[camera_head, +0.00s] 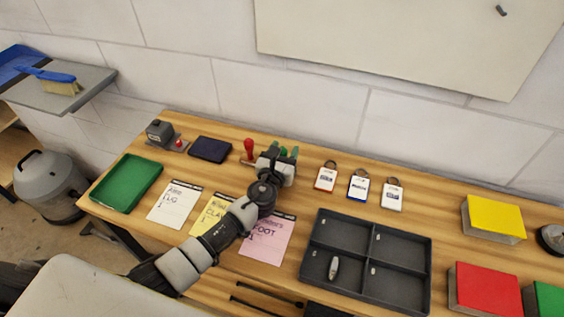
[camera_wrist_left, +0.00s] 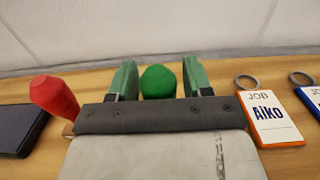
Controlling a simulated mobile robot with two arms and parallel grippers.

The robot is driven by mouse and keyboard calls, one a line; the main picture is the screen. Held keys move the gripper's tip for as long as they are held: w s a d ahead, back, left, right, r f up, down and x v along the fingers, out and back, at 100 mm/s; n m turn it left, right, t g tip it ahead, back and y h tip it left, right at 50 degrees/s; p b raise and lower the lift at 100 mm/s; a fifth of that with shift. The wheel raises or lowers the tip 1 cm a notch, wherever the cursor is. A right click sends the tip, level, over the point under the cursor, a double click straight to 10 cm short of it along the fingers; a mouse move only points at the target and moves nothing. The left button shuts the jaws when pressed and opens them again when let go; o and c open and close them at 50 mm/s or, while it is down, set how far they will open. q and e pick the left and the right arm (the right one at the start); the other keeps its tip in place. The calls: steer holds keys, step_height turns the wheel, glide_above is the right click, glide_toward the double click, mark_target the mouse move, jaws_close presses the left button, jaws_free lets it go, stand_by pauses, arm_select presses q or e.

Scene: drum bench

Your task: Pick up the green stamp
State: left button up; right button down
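The green stamp shows its rounded green top (camera_wrist_left: 158,82) in the left wrist view, between the two green fingers of my left gripper (camera_wrist_left: 157,80). The lower part of the stamp is hidden behind the gripper body. My left gripper (camera_head: 284,153) is at the back of the bench, and its fingers are apart, with a gap visible on both sides of the stamp's top. In the head view the stamp is hard to tell from the green fingers. My right gripper is not in view.
A red stamp (camera_head: 249,150) stands close left of the gripper, beside a dark ink pad (camera_head: 210,150). Job tags (camera_head: 326,177) lie to the right. Paper cards (camera_head: 174,204), a green tray (camera_head: 126,183) and a dark divided tray (camera_head: 368,254) lie nearer the front. The wall is close behind.

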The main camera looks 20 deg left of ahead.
arm_select(q)
steer(key=c, duration=0.7)
steer(key=shift+c, duration=0.2)
